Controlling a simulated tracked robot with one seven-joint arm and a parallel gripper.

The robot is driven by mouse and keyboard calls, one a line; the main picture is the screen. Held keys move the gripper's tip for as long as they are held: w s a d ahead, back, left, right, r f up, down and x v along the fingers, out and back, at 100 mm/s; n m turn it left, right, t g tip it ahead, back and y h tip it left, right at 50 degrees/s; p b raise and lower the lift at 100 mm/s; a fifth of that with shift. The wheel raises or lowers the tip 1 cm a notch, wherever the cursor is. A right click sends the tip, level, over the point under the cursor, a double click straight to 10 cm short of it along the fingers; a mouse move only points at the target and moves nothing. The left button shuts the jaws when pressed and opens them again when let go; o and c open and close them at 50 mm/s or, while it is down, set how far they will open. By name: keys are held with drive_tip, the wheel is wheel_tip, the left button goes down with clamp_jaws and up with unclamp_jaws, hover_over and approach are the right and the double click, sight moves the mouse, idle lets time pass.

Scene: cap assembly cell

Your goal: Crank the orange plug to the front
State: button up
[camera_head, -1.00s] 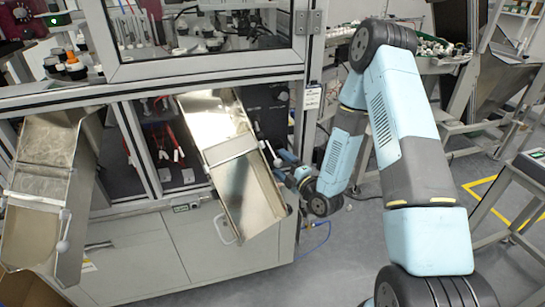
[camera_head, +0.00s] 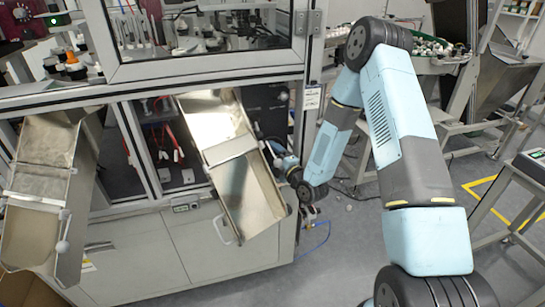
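No plug that I can name with certainty shows in the head view. Small orange tops (camera_head: 71,56) sit on white and dark round parts at the upper left, on the machine's deck. My arm comes in from the right and bends down to the right side of the machine. My gripper (camera_head: 277,155) is at the right edge of the tilted metal chute (camera_head: 245,190), partly hidden and very small. I cannot tell whether its fingers are open or shut, or whether it touches anything there.
A second metal chute (camera_head: 40,160) hangs at the left. The machine's cabinet (camera_head: 145,250) stands below the chutes. A green-rimmed bowl of parts (camera_head: 430,50) is at the upper right. A blue hose (camera_head: 318,245) lies near the cabinet.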

drive_tip(key=shift+f, duration=0.15)
drive_tip(key=c, duration=0.3)
drive_tip(key=shift+m, duration=0.3)
drive_tip(key=m+t, duration=0.1)
drive_tip(key=m, duration=0.2)
drive_tip(key=shift+s+d+m+t, duration=0.1)
drive_tip(key=shift+m+t, duration=0.2)
drive_tip(key=shift+m, duration=0.1)
drive_tip(key=shift+d+m+t+h, duration=0.15)
drive_tip(key=shift+m+t, duration=0.35)
drive_tip(key=shift+m, duration=0.65)
drive_tip(key=shift+a+m+t+h, duration=0.15)
drive_tip(key=shift+m+t, duration=0.35)
drive_tip(key=shift+m, duration=0.65)
drive_tip(key=shift+d+r, duration=0.1)
drive_tip(key=shift+r, duration=0.1)
